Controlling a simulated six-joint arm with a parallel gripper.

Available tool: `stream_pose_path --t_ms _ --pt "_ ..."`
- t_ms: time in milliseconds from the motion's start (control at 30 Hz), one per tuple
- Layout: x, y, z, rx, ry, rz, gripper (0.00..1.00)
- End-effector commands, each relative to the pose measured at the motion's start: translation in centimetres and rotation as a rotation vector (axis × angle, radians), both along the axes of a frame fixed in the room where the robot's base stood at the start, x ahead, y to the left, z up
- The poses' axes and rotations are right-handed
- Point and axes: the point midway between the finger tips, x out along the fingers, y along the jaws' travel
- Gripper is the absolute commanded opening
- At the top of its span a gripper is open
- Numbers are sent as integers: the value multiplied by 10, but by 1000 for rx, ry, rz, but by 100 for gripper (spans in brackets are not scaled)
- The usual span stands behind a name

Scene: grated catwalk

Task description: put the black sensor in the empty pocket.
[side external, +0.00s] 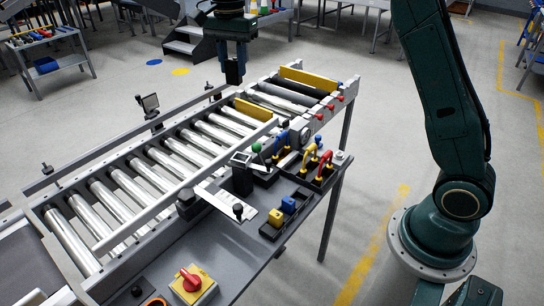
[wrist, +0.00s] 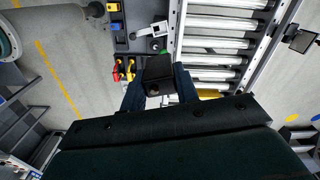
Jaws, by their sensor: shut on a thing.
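My gripper (side external: 235,62) is shut on the black sensor (wrist: 158,70), a dark block between its two fingers in the wrist view. In the side view the sensor (side external: 234,75) hangs below the gripper, high over the far side of the roller conveyor. A dark pocketed holder (side external: 268,233) lies on the grey bench at the conveyor's near side. A yellow block (side external: 275,218) and a blue block (side external: 288,204) sit in it; they also show at the top of the wrist view (wrist: 115,7). Dark spaces lie at the holder's ends; which pocket is empty is hard to tell.
A roller conveyor (side external: 128,186) with yellow bars runs across the view. Next to the holder stand a black upright box (side external: 242,180), a white bracket (side external: 225,199) and red and yellow padlock-like handles (side external: 325,163). A yellow box with a red knob (side external: 193,284) is at the front.

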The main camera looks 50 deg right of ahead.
Motion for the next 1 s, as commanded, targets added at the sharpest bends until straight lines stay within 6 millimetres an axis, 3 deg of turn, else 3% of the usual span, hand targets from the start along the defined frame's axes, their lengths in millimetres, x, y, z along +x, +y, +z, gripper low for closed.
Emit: stream_pose_path --t_ms 467,1000 --pt "-34 -22 10 0 -1 -61 8" --pt "-127 -62 9 0 -1 -208 8"
